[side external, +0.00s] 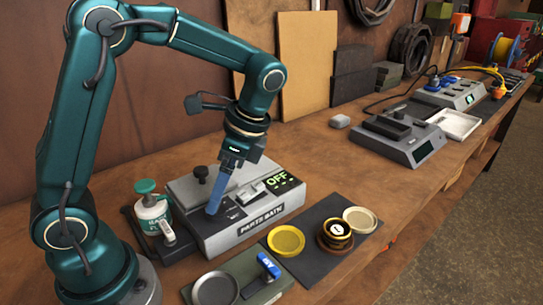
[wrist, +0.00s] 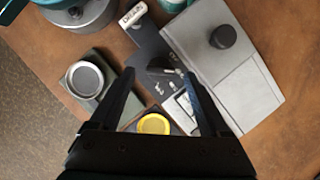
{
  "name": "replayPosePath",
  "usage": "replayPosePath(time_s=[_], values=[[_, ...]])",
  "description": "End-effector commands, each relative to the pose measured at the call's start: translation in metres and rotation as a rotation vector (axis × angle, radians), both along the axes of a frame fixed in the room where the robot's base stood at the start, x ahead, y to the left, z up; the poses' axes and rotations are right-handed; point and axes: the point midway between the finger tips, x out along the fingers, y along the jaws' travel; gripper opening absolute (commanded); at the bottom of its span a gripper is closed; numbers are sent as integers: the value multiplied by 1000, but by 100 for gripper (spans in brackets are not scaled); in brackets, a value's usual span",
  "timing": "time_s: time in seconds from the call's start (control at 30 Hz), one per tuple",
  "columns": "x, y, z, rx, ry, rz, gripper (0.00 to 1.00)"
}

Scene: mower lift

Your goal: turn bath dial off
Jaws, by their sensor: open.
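The parts bath (side external: 240,233) is a grey box labelled "PARTS BATH" with a green "OFF" readout (side external: 279,181). My gripper (side external: 213,207) points down at the dark control panel on the bath's left front. In the wrist view the bath's lid (wrist: 245,85) is at right, and the dark dial (wrist: 163,68) lies between the two spread fingertips of my gripper (wrist: 158,74). The jaws are open; I cannot tell whether either finger touches the dial.
A black lid knob (side external: 201,173) stands on the bath.

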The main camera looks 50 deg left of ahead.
Motion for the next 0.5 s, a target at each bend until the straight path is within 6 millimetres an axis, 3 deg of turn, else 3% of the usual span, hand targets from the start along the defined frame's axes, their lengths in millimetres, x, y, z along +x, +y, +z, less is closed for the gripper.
replayPosePath(time_s=[0.2, 0.5], values=[[-6, 6, -19, 0, 1, 3, 80], [-7, 7, -23, -1, -2, 2, 80]])
